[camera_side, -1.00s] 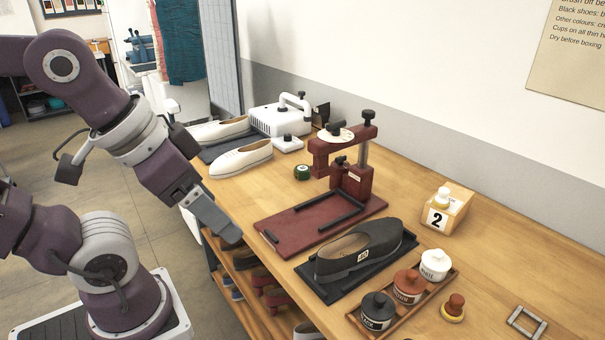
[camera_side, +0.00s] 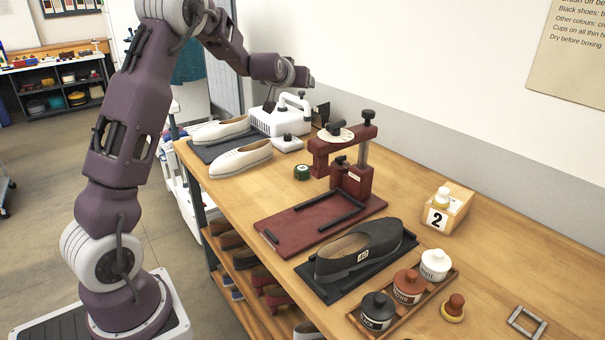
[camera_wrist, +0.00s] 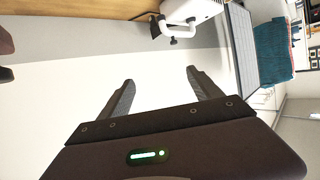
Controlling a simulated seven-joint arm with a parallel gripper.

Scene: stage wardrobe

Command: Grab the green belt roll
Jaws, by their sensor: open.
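The green belt roll (camera_side: 302,172) is a small dark green roll with a pale mark. It lies on the wooden table in the side view, left of the red press and in front of the small white box. My gripper's fingers (camera_wrist: 160,92) show apart and empty in the wrist view, facing the white wall. In the side view my arm's end is raised above the white machine at the table's back, well above the roll; its fingers are hard to make out there. I cannot make out the roll in the wrist view.
The red press (camera_side: 346,172) stands right of the roll. A white machine (camera_side: 279,119) with a bent pipe stands behind. A dark shoe (camera_side: 358,250) and a tray of pots (camera_side: 448,277) are nearer the front.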

